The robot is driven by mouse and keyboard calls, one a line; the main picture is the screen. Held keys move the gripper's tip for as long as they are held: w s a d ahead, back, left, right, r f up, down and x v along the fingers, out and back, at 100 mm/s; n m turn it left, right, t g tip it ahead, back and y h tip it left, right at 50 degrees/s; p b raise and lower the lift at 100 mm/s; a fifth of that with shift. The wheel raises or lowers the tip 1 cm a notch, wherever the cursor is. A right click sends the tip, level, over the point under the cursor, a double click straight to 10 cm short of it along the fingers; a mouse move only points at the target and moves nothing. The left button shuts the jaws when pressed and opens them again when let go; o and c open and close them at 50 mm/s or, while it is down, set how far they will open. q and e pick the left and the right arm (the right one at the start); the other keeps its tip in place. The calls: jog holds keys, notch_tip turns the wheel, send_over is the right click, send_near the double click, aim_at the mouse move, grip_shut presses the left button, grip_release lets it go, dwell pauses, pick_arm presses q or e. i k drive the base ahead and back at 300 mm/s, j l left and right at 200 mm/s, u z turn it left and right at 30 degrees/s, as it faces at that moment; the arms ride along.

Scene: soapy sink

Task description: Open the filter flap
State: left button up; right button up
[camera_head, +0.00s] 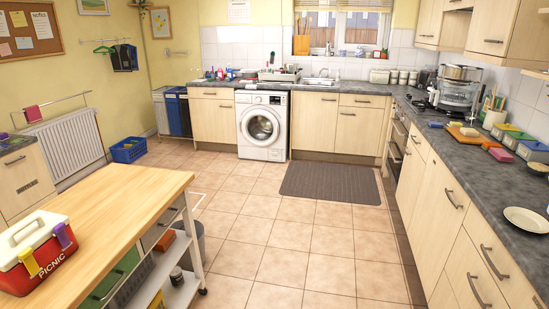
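A white front-loading washing machine (247,111) stands under the counter against the far wall, between wooden cabinets. Its round door (260,126) looks shut. The filter flap is too small to make out for sure at this distance; the lower front of the machine looks closed. Neither of my grippers is in view.
Tiled floor (290,240) lies open toward the machine. A dark grey mat (331,183) lies right of it. A wooden-topped trolley (115,205) with a picnic box (36,255) stands at left, a long counter (500,185) at right. A blue basket (128,151) sits by the left wall.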

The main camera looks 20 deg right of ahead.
aim_at(275, 155)
jog(key=i+l+z, duration=0.5)
jog(key=i, duration=0.15)
jog(key=i+l+z, duration=0.3)
jog(key=i, duration=0.6)
jog(key=i+j+z, duration=0.25)
jog(key=i, duration=1.85)
jog(key=i+l, duration=0.1)
jog(key=i, duration=2.15)
jog(key=i+l+u, duration=0.1)
jog(key=i, duration=1.05)
